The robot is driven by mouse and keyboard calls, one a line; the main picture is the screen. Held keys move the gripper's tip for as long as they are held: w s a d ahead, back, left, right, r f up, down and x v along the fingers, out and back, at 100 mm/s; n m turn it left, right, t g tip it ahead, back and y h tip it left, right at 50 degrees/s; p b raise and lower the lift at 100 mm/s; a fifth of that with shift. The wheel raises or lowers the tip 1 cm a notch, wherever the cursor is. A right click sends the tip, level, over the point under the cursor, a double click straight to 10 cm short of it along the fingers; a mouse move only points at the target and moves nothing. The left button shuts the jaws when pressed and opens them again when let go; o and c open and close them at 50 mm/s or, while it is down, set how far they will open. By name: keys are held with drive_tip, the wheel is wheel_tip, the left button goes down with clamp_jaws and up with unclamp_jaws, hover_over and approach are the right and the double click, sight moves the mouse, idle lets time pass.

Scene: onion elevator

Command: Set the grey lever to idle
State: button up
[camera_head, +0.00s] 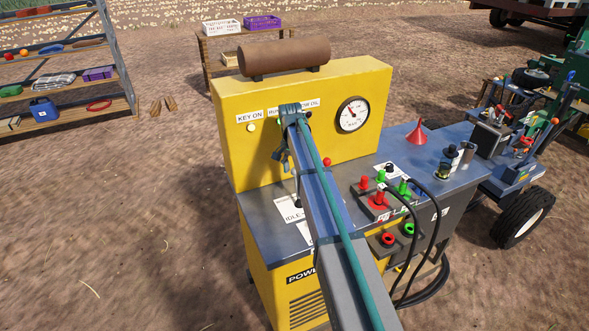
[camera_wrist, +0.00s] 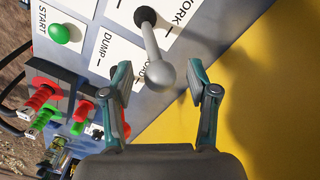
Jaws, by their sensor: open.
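The grey lever (camera_wrist: 154,45) shows in the wrist view as a pale shaft between a dark rounded end at the top and a grey ball. Its lower, ball end lies between the fingers of my gripper (camera_wrist: 160,72), with gaps on both sides. My gripper is open and holds nothing. A WORK label lies right of the lever's upper part. In the head view, my gripper (camera_head: 281,158) hangs in front of the yellow panel, and my arm hides most of the lever.
The yellow machine housing (camera_head: 230,150) carries a dial (camera_head: 352,115) and a brown cylinder (camera_head: 285,57). Red and green plugs (camera_head: 380,198) with black cables and a red funnel (camera_head: 417,132) are to the right. A green START button (camera_wrist: 60,33) is near the DUMP label.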

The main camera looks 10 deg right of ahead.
drive_tip(key=shift+c, duration=0.3)
clamp_jaws()
drive_tip(key=shift+s, duration=0.1)
drive_tip(key=s+d+t+y+b, duration=0.1)
drive_tip(key=s+d+t+b, duration=0.1)
drive_tip(key=s+t+b, duration=0.3)
drive_tip(key=shift+s+f+t+b, duration=0.25)
drive_tip(key=shift+s+b, duration=0.5)
drive_tip(key=shift+s, duration=1.05)
